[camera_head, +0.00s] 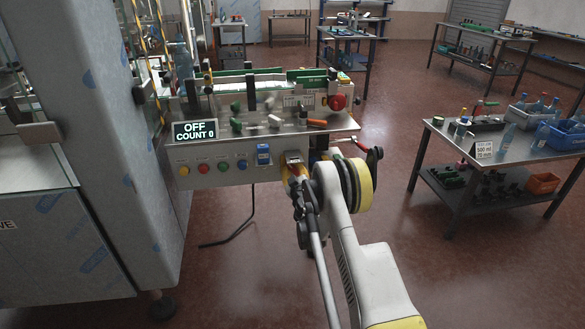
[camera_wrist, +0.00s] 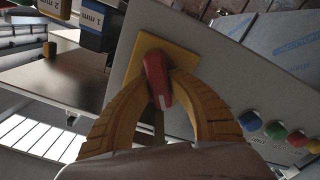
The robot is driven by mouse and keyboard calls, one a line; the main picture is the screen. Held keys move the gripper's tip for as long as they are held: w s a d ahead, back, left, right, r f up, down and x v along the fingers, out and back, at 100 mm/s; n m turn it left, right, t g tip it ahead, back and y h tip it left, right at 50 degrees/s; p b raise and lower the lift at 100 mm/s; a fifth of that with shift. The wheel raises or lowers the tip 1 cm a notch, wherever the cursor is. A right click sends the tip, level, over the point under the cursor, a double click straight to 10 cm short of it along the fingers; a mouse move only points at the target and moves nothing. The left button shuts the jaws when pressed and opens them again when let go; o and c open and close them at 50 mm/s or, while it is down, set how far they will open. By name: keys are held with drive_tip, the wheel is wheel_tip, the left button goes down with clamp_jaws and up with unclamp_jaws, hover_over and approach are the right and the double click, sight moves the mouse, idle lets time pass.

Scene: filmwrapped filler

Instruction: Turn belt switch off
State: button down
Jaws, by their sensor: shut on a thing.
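The belt switch is a red handle (camera_wrist: 157,80) on a yellow plate (camera_wrist: 184,44), at the right end of the grey control panel (camera_head: 228,175). In the head view the plate (camera_head: 292,156) shows just beyond my gripper (camera_head: 299,176), which partly hides the handle. In the wrist view the two curved orange fingers of my gripper (camera_wrist: 158,84) close around the red handle from both sides. The handle lies slanted across the plate. The display (camera_head: 195,130) above the panel's left end reads OFF and COUNT 0.
Yellow, red, green and blue buttons (camera_head: 223,166) and a blue switch (camera_head: 263,155) sit left of the belt switch. A conveyor with a red emergency button (camera_head: 337,102) stands above the panel. A table with bottles (camera_head: 505,145) stands at right, with open floor between.

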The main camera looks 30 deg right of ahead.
drive_tip(key=n, duration=0.5)
drive_tip(key=shift+a+f+n, duration=0.1)
drive_tip(key=shift+a+n, duration=0.05)
drive_tip(key=shift+n, duration=0.15)
drive_tip(key=n, duration=0.5)
drive_tip(key=shift+f, duration=0.15)
drive_tip(key=shift+n, duration=0.4)
drive_tip(key=c, duration=1.3)
unclamp_jaws()
drive_tip(key=shift+o, duration=0.2)
drive_tip(key=v, duration=0.7)
drive_tip(key=shift+s, duration=0.2)
